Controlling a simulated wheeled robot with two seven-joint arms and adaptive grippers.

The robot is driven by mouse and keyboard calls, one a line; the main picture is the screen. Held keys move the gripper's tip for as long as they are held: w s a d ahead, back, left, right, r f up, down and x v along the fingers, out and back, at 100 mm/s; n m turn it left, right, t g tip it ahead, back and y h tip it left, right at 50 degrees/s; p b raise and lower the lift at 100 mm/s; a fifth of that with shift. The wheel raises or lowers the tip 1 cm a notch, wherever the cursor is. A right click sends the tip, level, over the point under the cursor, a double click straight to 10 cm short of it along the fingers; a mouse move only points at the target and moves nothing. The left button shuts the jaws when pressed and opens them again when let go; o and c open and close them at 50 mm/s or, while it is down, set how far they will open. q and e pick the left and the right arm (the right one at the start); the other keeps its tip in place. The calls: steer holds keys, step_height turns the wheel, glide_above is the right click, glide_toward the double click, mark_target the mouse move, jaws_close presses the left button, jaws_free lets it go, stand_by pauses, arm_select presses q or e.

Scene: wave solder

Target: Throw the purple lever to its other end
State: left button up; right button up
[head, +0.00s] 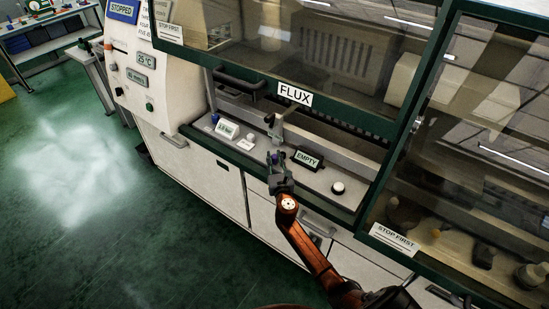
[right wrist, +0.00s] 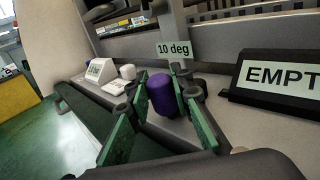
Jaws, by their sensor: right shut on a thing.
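The purple lever's rounded knob (right wrist: 162,94) stands between the fingers of my right gripper in the right wrist view. My right gripper (head: 277,168) is at the front ledge of the flux bay in the head view, and its fingers also show in the right wrist view (right wrist: 160,105). It is shut on the purple lever. The lever's lower part and its slot are hidden by the fingers. A "10 deg" label (right wrist: 174,50) shows just behind the knob. My left gripper is not in view.
An "EMPTY" sign (head: 308,159) stands close to the right of my gripper. A white button (head: 338,187) is farther right. A small white sign (head: 228,130) and a blue-purple knob (head: 215,117) are to the left. The glass hood labelled "FLUX" (head: 294,95) is above.

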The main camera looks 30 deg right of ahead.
jaws_close()
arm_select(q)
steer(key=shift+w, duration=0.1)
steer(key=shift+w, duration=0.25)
arm_select(e)
steer(key=shift+d, duration=0.1)
